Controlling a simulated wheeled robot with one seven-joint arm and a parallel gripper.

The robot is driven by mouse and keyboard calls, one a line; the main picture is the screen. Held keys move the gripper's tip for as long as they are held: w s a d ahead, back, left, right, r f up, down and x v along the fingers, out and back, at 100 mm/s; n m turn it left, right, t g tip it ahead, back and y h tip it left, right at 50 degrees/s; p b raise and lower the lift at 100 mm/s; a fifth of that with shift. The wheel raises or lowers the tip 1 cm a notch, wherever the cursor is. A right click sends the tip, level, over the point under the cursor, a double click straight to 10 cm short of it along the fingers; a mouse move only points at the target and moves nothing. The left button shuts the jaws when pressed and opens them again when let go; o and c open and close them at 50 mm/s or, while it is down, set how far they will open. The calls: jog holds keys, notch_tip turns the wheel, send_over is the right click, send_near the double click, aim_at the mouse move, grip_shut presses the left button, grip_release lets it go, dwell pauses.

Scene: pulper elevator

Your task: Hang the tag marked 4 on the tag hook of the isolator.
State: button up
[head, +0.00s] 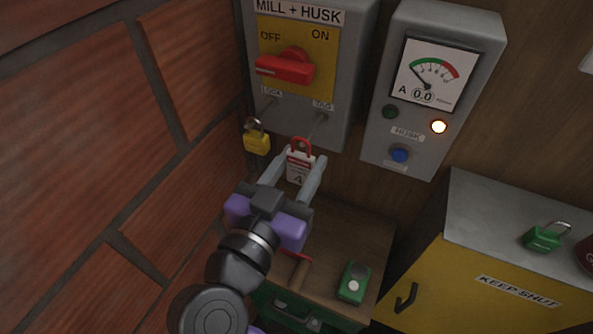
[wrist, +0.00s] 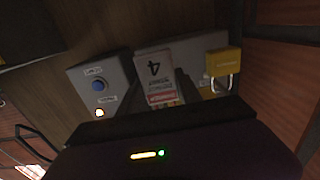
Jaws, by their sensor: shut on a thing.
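The tag marked 4 (head: 299,169) is white with a red top band and a red loop. My gripper (head: 296,172) is shut on it, just below the isolator. The tag also shows between the fingers in the wrist view (wrist: 158,80). The isolator (head: 297,55) is a grey box with a yellow plate and a red handle turned toward OFF. Its tag hook (head: 316,126) sticks out under the TAG label. The tag's red loop is close to the hook's lower end; I cannot tell whether they touch. The hook itself is not clear in the wrist view.
A yellow padlock (head: 257,141) hangs on the lock hook left of the tag. A grey meter box (head: 432,85) stands to the right, with a lit lamp and blue button. Below are a wooden surface, a green device (head: 354,283) and a yellow cabinet (head: 480,270) bearing a green padlock (head: 543,238).

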jog(key=shift+w+d+f+b, duration=0.15)
jog(key=shift+w+b, duration=0.3)
jog(key=shift+b, duration=0.2)
jog(key=shift+w+p, duration=0.15)
jog(key=shift+p, duration=0.45)
jog(key=shift+w+d+f+p, duration=0.2)
jog(key=shift+w+p, duration=0.15)
jog(key=shift+p, duration=0.35)
jog(key=shift+f, duration=0.15)
jog(key=o, duration=1.4)
jog(key=b+v, duration=0.1)
jog(key=v, duration=0.6)
jog(key=shift+s+a, duration=0.15)
jog(key=shift+s, duration=0.2)
